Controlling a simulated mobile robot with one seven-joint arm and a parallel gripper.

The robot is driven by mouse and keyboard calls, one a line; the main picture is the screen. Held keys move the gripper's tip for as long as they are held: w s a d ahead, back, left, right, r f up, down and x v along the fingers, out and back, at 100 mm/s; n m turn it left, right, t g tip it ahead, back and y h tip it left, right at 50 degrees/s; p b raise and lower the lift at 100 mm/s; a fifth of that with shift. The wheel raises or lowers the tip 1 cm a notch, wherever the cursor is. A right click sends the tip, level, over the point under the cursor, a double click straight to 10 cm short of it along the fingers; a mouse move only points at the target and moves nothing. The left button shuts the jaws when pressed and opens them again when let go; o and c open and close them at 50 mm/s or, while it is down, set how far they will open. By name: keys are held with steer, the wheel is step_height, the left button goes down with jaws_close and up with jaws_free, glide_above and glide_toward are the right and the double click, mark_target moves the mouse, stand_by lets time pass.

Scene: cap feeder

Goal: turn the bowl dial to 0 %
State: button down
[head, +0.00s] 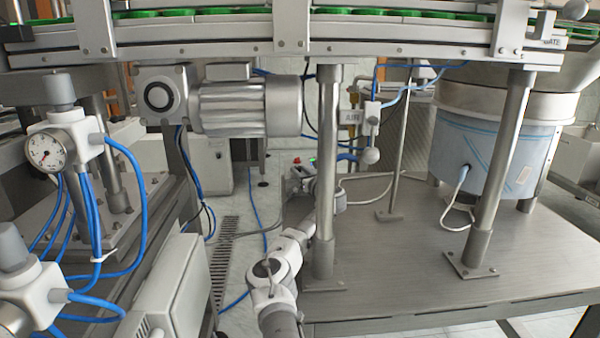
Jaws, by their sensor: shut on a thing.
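The small control box (303,168) with a red button and a green light stands on the far left part of the steel table, behind a post. The bowl dial is too small and covered to make out, so its setting cannot be read. My arm reaches up from the bottom middle to this box. My gripper (312,184) is at the front of the box, small and partly hidden by the post. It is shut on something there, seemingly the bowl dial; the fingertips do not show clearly. The feeder bowl (500,150) with its blue-wrapped base stands at the right.
A steel post (327,150) stands close beside my arm, and another post (500,170) is further right. The conveyor with green caps (365,30) runs overhead. A motor (235,105), pressure gauge (47,150) and blue hoses are at left. The steel table's middle (400,255) is clear.

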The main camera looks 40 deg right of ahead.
steer(key=shift+a, duration=0.1)
steer(key=c, duration=0.6)
jaws_free()
